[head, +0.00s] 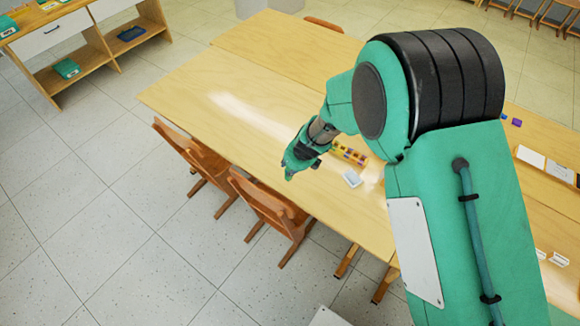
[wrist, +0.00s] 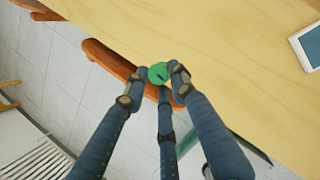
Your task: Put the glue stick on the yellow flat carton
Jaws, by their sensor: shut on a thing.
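My gripper (head: 290,174) hangs at the table's near edge, above the chairs, in the head view. In the wrist view my gripper (wrist: 159,76) is shut on a small round green thing, seen end-on between the fingertips. It appears to be the glue stick (wrist: 158,72); its length is hidden. I cannot clearly make out a yellow flat carton. A narrow row of yellow and dark red-purple pieces (head: 349,154) lies on the table just right of my gripper, too small to identify, and my arm may hide more.
The long wooden table (head: 250,110) is mostly bare on its left. A white flat device (head: 352,178) lies near my gripper, also in the wrist view (wrist: 309,44). Wooden chairs (head: 268,212) stand along the near edge.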

